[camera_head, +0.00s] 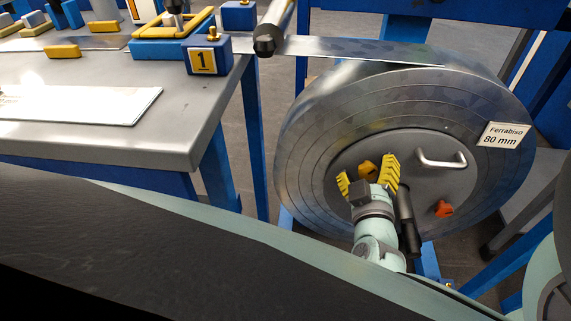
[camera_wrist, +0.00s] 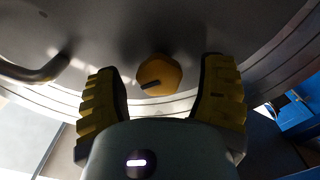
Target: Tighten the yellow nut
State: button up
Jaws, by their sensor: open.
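The yellow nut (camera_head: 367,170) is on the face of the large metal spiral reel (camera_head: 310,135), near its centre plate. In the wrist view the nut (camera_wrist: 159,74) is a yellow-orange knob with a dark mark on it, just beyond the fingertips and between them from side to side. My gripper (camera_head: 368,175) has yellow ribbed fingers. In the wrist view my gripper (camera_wrist: 162,85) is open, with one finger on each side of the nut and a gap to each. I cannot tell how far the fingertips are from the plate.
A metal handle (camera_head: 442,160) and an orange knob (camera_head: 444,209) stick out of the plate to the right. A label (camera_head: 504,135) reads "Ferrabiso 80 mm". A grey table (camera_head: 190,140) with blue and yellow fixtures stands left. Blue frame bars (camera_head: 252,135) stand between table and reel.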

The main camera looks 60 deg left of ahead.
jog(key=shift+w+a, duration=0.25)
jog(key=shift+a, duration=0.05)
jog(key=shift+o, duration=0.3)
jog(key=c, duration=1.2)
jog(key=shift+c, duration=0.2)
